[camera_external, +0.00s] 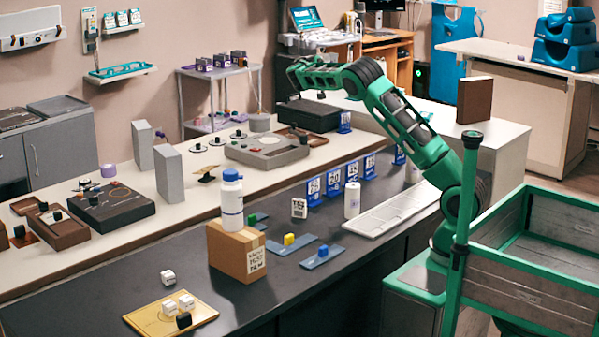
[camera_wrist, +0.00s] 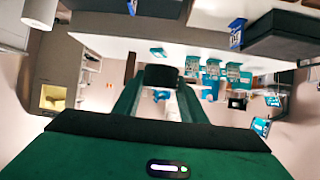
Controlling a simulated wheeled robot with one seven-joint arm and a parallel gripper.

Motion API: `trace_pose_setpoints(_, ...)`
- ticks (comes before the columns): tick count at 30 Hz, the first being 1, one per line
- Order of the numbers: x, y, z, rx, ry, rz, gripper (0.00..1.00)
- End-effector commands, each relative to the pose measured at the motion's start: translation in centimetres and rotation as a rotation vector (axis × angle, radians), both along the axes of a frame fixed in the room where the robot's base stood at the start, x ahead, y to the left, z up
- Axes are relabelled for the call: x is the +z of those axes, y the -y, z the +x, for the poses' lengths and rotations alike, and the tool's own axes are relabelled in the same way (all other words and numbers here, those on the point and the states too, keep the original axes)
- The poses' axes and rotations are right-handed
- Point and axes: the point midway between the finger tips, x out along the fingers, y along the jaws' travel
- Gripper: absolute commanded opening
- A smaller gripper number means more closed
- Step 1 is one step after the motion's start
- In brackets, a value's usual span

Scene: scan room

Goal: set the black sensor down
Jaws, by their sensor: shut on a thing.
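My gripper (camera_external: 296,75) is at the far end of my outstretched arm, high above the back part of the benches. In the wrist view, its two green fingers are shut on the black sensor (camera_wrist: 161,76), a small dark block between the tips. The sensor is hard to make out in the external view. A black case (camera_external: 308,114) stands on the pale bench below and near my gripper. I cannot tell exactly how high the sensor is above the surface.
A grey device (camera_external: 267,149) and a brown tray (camera_external: 303,137) lie near the black case. Blue numbered stands (camera_external: 333,182) line the dark counter's back edge. A bottle stands on a cardboard box (camera_external: 237,250). A yellow tray (camera_external: 150,322) holds several small blocks. A white keyboard (camera_external: 392,209) lies at right.

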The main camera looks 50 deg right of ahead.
Motion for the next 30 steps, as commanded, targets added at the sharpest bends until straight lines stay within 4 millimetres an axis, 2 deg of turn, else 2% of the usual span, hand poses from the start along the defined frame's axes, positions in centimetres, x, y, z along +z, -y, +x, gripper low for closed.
trace_pose_setpoints(8,-1.5,-3.1,4.3,0.196,0.001,0.001,0.14)
trace_pose_setpoints(11,-2.3,-5.0,6.4,0.293,0.002,0.003,0.14)
trace_pose_setpoints(14,-3.3,-7.7,9.0,0.422,0.0,0.004,0.14)
trace_pose_setpoints(21,-5.7,-16.7,15.2,0.775,0.003,0.003,0.14)
trace_pose_setpoints(26,-7.1,-23.4,18.1,0.998,0.003,0.004,0.14)
trace_pose_setpoints(30,-7.8,-29.7,19.9,1.186,0.004,0.004,0.14)
